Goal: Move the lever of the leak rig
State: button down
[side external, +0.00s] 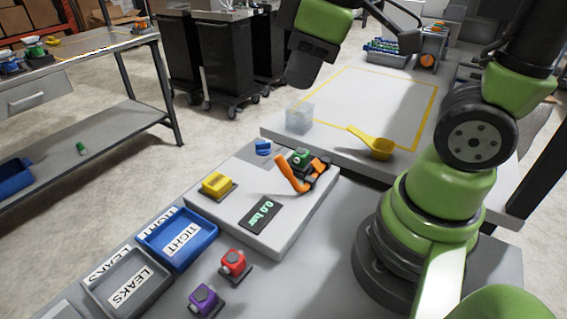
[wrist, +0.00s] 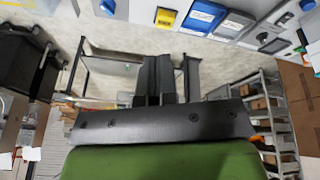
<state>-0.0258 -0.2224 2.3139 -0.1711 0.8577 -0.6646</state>
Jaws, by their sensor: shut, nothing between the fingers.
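The leak rig (side external: 286,223) is a pale box on the bench in the side view, with a dark display (side external: 261,214) reading 0.0 bar. Its orange lever (side external: 290,176) is bent and sits beside a green-topped part (side external: 301,157) at the rig's right side. A yellow block (side external: 217,184) and a blue piece (side external: 263,147) are also on the rig. My gripper (side external: 300,82) is high above and behind the rig, apart from the lever. In the wrist view my gripper (wrist: 154,58) is shut and empty. The lever does not show clearly there.
A blue TIGHT tray (side external: 177,239) and a grey LEAKS tray (side external: 127,284) stand left of the rig. Red (side external: 234,262) and purple (side external: 205,298) parts stand in front. A yellow scoop (side external: 378,147) and clear box (side external: 299,118) lie behind. The space above the rig is free.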

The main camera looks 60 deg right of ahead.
jog(key=w+d+f+n+g+h, duration=0.1)
jog(key=w+f+n+g, duration=0.2)
jog(key=f+n, duration=0.6)
jog(key=shift+w+d+f+n+g+h, duration=0.15)
jog(key=shift+w+f+n+g+h, duration=0.25)
jog(key=shift+w+n, duration=0.6)
